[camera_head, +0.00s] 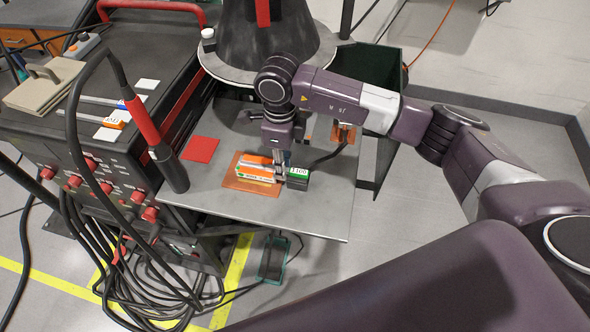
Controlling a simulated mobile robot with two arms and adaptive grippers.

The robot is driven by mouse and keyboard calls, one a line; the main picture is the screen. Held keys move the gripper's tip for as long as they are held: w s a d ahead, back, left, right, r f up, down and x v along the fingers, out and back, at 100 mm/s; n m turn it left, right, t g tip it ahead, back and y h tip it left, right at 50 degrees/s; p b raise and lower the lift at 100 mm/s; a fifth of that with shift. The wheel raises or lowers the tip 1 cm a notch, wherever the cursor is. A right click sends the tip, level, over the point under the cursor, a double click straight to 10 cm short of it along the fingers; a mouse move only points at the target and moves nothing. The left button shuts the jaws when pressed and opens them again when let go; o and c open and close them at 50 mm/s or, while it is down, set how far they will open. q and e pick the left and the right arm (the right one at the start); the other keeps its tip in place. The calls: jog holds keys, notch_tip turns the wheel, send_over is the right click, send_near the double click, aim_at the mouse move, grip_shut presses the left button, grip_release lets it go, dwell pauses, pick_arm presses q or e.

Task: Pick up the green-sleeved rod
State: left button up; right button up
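A green block-like piece with a white label reading 1100 (298,172) lies near the middle of the grey table and looks like the green sleeve. No bare rod shows clearly from it. My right gripper (281,160) points down just at its left end. The gripper's fingers are small and partly hidden, so I cannot tell whether they touch it or are closed. An orange, white and green piece (254,169) lies directly to the left over a copper plate (245,184). My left gripper is not in view.
Two silver rods lie on the machine top at left, one blue-sleeved (123,104), one orange-sleeved (118,115). A red square (200,149) lies on the table (330,215). A black cone on a round plate (263,32) stands behind. A black-and-red post (165,160) stands left.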

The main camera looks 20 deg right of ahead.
grip_shut()
jog(key=shift+r, duration=0.15)
